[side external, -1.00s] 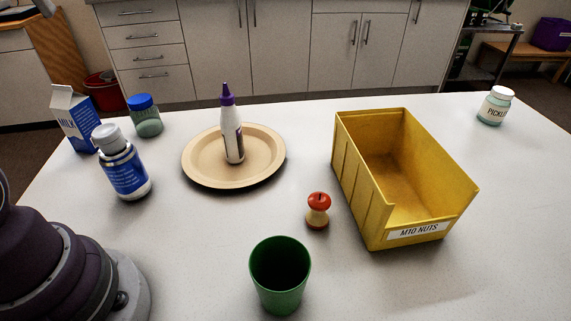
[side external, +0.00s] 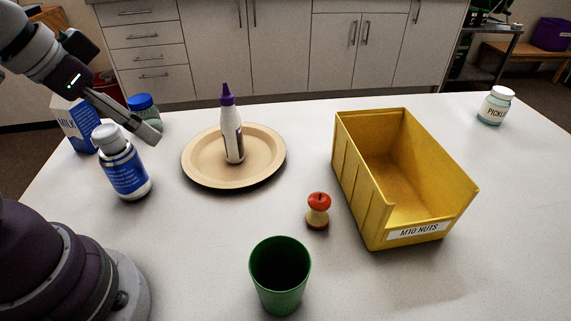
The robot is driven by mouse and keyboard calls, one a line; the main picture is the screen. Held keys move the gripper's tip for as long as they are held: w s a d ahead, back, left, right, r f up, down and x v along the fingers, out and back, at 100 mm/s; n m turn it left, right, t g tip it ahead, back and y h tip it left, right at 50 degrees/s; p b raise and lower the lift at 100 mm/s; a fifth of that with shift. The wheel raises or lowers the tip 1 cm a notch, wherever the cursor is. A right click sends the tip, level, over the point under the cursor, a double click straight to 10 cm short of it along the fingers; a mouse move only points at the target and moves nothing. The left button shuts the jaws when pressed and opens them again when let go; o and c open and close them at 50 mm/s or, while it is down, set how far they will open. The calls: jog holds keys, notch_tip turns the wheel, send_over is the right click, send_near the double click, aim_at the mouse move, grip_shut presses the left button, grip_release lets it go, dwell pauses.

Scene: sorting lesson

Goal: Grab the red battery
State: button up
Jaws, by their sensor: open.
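I see no red battery in the side external view. The only small red-topped thing is an apple core (side external: 318,211), red above and pale in its narrow middle, standing upright on the table left of the yellow bin. My gripper (side external: 150,132) is at the upper left, in the air by the blue-labelled white bottle (side external: 124,170) and the blue-lidded jar (side external: 147,112), partly covering the jar. It points down and right, its jaws open, with nothing seen in them. It is well apart from the apple core.
A yellow bin (side external: 355,190) labelled M10 NUTS stands at the right. A tan plate (side external: 200,170) bears a purple-capped glue bottle (side external: 232,135). The right front table is clear.

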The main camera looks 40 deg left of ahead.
jog(key=w+a+f+n+g, duration=0.1)
jog(key=w+a+n, duration=0.15)
jog(key=a, duration=0.45)
jog(key=w+a+f+n+g+y, duration=0.1)
jog(key=w+a, duration=0.2)
jog(key=a, duration=0.3)
jog(key=w+a+f+n+g, duration=0.1)
jog(key=w+a+n+g, duration=0.15)
jog(key=a, duration=0.45)
jog(key=s+a+f, duration=0.3)
jog(key=a+f, duration=0.1)
jog(key=a, duration=0.4)
jog(key=shift+n, duration=0.4)
jog(key=f, duration=0.7)
jog(key=a+f, duration=0.1)
jog(key=f, duration=0.3)
jog(key=shift+w, duration=0.2)
grip_shut()
